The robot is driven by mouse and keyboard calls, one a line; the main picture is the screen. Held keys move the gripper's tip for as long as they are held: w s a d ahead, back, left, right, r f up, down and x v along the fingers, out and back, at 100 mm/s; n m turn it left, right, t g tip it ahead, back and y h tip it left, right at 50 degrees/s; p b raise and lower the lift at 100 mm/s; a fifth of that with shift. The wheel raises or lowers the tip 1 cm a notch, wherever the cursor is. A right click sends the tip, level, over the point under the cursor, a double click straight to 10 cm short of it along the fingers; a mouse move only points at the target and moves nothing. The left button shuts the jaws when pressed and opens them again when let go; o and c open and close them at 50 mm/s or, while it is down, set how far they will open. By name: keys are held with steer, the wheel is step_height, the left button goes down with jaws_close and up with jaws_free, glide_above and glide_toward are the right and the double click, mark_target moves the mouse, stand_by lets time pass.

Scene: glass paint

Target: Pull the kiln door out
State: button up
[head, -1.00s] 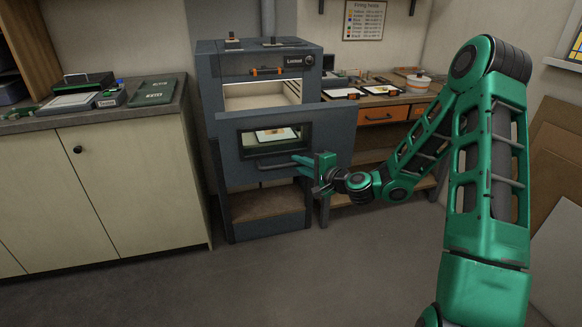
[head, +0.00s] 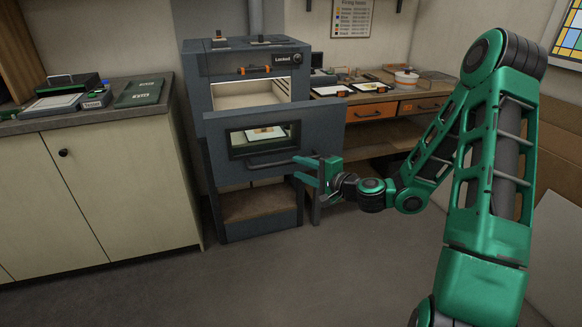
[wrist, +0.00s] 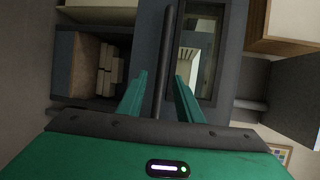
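The kiln (head: 216,92) stands against the back wall. Its grey door (head: 222,172) is in front of the body, lower than the opening, so the pale chamber shows above it. The door has a window (head: 288,133) and a dark horizontal bar handle (head: 268,164). My gripper (head: 303,170) is at the handle's right end, its two green fingers spread apart. In the wrist view, the handle (wrist: 164,50) runs between the open fingers (wrist: 160,95). I cannot tell whether either finger touches it.
The floor (head: 255,275) in front of the kiln is clear.

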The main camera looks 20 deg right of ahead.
steer(key=v, duration=0.3)
steer(key=shift+s+d, duration=0.1)
steer(key=shift+s, duration=0.05)
stand_by(0.4)
steer(key=s+f+n+g+h, duration=0.1)
steer(key=s+f+n+g, duration=0.4)
steer(key=s+n+g, duration=0.65)
steer(key=s+d+r+m+g+h, duration=0.1)
steer(key=s+d+r, duration=0.2)
steer(key=s, duration=0.6)
steer(key=s+d+r+m+g+h, duration=0.1)
steer(key=s+d+r, duration=0.3)
steer(key=s, duration=0.5)
steer(key=s+d+r+m+g+h, duration=0.1)
steer(key=s+d+r+h, duration=0.2)
steer(key=s, duration=0.6)
steer(key=shift+d+r, duration=0.35)
steer(key=shift+d, duration=0.4)
